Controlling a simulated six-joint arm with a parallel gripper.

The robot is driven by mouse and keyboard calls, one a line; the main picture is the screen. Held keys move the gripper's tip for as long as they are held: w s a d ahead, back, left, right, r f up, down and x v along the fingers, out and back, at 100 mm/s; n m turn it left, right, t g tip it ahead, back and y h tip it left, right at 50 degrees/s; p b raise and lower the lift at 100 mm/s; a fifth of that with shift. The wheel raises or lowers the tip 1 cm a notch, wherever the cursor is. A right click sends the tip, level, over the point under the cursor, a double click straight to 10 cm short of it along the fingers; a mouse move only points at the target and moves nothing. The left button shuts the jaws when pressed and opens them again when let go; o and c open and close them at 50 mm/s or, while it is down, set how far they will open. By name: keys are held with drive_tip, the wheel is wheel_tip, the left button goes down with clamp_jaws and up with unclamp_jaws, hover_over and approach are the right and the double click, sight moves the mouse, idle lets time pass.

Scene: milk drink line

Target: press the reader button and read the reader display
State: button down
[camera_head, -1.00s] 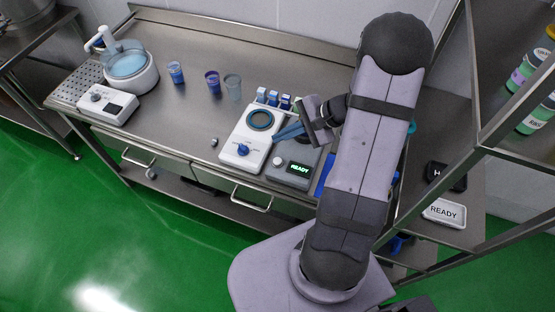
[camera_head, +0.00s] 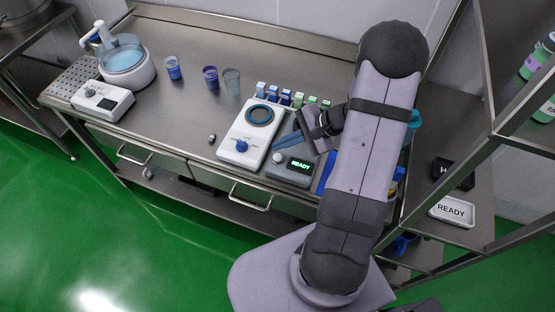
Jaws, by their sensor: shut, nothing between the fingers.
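The reader (camera_head: 291,176) is a dark grey box near the front edge of the steel bench, right of the white device. My arm hides part of the bench to the right of the reader.
A white device (camera_head: 248,146) with a ring and blue knob stands left of the reader. Several small vials (camera_head: 286,97) stand behind it. Cups (camera_head: 211,78) stand farther left. A white tray (camera_head: 451,212) marked "READY" sits at the right. The bench's left middle is clear.

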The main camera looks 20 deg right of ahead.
sight(282, 158)
drive_tip(key=shift+f+b, duration=0.7)
drive_tip(key=shift+f, duration=0.5)
idle(1.2)
drive_tip(key=shift+f+b, duration=0.4)
drive_tip(key=shift+b, duration=0.1)
drive_tip(key=shift+f+b, duration=0.45)
idle(0.6)
drive_tip(key=shift+r, duration=0.15)
idle(0.3)
drive_tip(key=shift+r+p, duration=0.6)
drive_tip(key=shift+r, duration=0.15)
drive_tip(key=shift+r, duration=0.1)
drive_tip(key=shift+r+p, duration=1.9)
drive_tip(key=shift+r, duration=0.5)
